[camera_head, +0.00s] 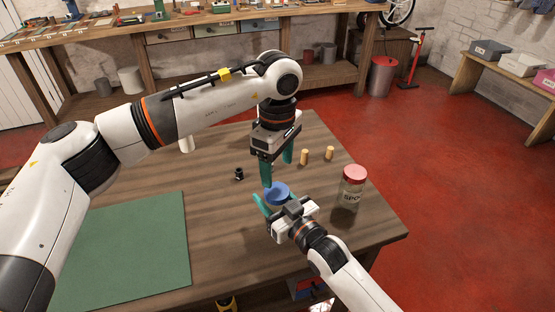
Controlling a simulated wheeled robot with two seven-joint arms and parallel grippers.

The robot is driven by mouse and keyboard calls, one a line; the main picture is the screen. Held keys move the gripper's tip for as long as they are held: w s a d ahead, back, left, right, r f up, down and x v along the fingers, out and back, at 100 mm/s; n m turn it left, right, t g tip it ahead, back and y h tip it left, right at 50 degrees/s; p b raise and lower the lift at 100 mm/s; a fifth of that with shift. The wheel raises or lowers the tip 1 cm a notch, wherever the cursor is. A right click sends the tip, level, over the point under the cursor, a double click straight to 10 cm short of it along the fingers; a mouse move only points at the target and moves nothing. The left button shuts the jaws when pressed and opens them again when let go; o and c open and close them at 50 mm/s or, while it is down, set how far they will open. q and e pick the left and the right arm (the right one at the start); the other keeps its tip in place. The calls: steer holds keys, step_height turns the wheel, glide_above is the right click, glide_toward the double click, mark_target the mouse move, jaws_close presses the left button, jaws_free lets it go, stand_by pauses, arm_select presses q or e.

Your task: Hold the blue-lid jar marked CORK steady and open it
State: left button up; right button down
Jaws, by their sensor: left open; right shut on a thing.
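The blue-lid jar (278,190) stands on the wooden table near its middle. Only its blue lid and a little of its side show; no lettering on it can be read from here. My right gripper (271,203) comes in from the lower right and is shut on the jar's body, below the lid. The gripper and wrist hide much of the jar. My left gripper (277,172) points down from above, its teal fingers open just above and behind the lid. A gap between fingers and lid is hard to judge.
A red-lid jar (352,187) with a partly readable label stands to the right. Two small cork-coloured cylinders (304,157) (329,153) stand behind. A small black object (239,174) lies left of the grippers. A green mat (135,250) covers the table's left front.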

mark_target(278, 190)
arm_select(q)
steer(key=m, duration=0.1)
steer(key=r+m, duration=0.1)
steer(key=m, duration=0.1)
steer(key=shift+r, duration=0.1)
steer(key=shift+m, duration=0.3)
step_height(278, 190, down, 8)
steer(key=c, duration=1)
steer(key=n, duration=0.6)
steer(key=shift+r, duration=0.1)
arm_select(e)
steer(key=shift+a, duration=0.1)
arm_select(q)
steer(key=n, duration=0.6)
steer(key=shift+w, duration=0.1)
arm_select(e)
steer(key=shift+s, duration=0.1)
